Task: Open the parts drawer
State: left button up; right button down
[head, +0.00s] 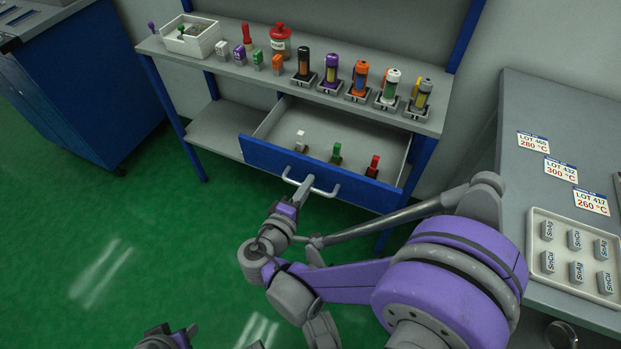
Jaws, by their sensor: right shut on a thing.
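The parts drawer (262,153) has a blue front and a grey inside, and it is pulled out from under the bench shelf. Three small blocks stand in it: a white one (300,140), a green one (336,152) and a red one (373,165). A light grey bar handle (325,193) runs along the drawer front. My right gripper (304,186) is shut on the left part of this handle. Parts of my own body show at the bottom edge; I cannot make out my left gripper there.
The shelf (230,68) above carries a white bin (192,40), a red-lidded jar (280,42) and several coloured cylinders in holders. A grey table (520,100) with labels and a tray (534,265) stands at right. A blue cabinet (85,90) stands at left. Green floor lies open before the drawer.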

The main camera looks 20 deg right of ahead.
jog(key=c, duration=1.2)
grip_release()
jog(key=shift+o, duration=0.2)
jog(key=p+v, duration=0.1)
jog(key=v, duration=1)
jog(key=shift+p, duration=0.4)
jog(key=shift+d, duration=0.1)
